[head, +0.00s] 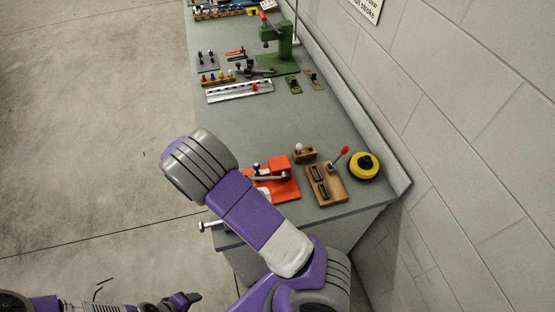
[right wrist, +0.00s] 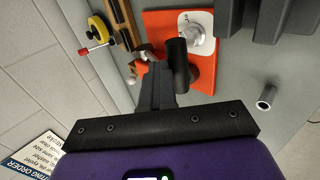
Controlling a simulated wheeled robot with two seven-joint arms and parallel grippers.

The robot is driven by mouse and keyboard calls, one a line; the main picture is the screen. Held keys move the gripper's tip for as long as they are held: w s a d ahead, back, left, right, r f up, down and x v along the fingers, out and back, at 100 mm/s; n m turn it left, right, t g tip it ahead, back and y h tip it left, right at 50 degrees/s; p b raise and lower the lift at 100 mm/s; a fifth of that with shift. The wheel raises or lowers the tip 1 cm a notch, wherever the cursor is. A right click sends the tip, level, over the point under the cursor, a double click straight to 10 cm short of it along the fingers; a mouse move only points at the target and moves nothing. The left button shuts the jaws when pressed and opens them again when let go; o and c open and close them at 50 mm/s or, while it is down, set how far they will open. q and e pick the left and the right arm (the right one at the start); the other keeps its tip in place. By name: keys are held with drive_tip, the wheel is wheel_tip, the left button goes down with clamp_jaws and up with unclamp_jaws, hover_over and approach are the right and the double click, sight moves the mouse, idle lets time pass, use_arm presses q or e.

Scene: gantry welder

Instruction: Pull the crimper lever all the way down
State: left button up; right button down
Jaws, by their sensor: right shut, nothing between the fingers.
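An orange-red bench tool (head: 283,186), which I take for the crimper, sits near the table's near end. It has a grey arm (head: 270,178) and a light plate, and my right arm hides part of it. In the right wrist view its orange base (right wrist: 205,84) carries a white plate with a metal knob (right wrist: 191,30). A black cylindrical grip (right wrist: 177,66) stands out toward the camera, probably the lever's. My right gripper (right wrist: 158,72) is shut and empty, close beside this grip; contact cannot be told. My left gripper (head: 184,300) is low, away from the table; its jaws are unclear.
A wooden block with dark slots (head: 325,185), a red-knobbed lever (head: 343,152) and a yellow-black roll (head: 364,166) stand right of the tool. A small wooden block with a white ball (head: 303,153) is behind it. A green press (head: 278,45) stands farther back; a wall borders the right.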

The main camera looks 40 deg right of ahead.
drive_tip(key=f, duration=0.2)
drive_tip(key=a+f+y, duration=0.1)
drive_tip(key=shift+s+a+f, duration=0.15)
drive_tip(key=shift+s+f, duration=0.05)
drive_tip(key=shift+f, duration=0.15)
wheel_tip(320, 180, up, 16)
drive_tip(key=p, duration=0.4)
drive_tip(key=shift+w+f+h+p, duration=0.2)
drive_tip(key=shift+w+h+p, duration=0.1)
drive_tip(key=shift+w+h, duration=0.15)
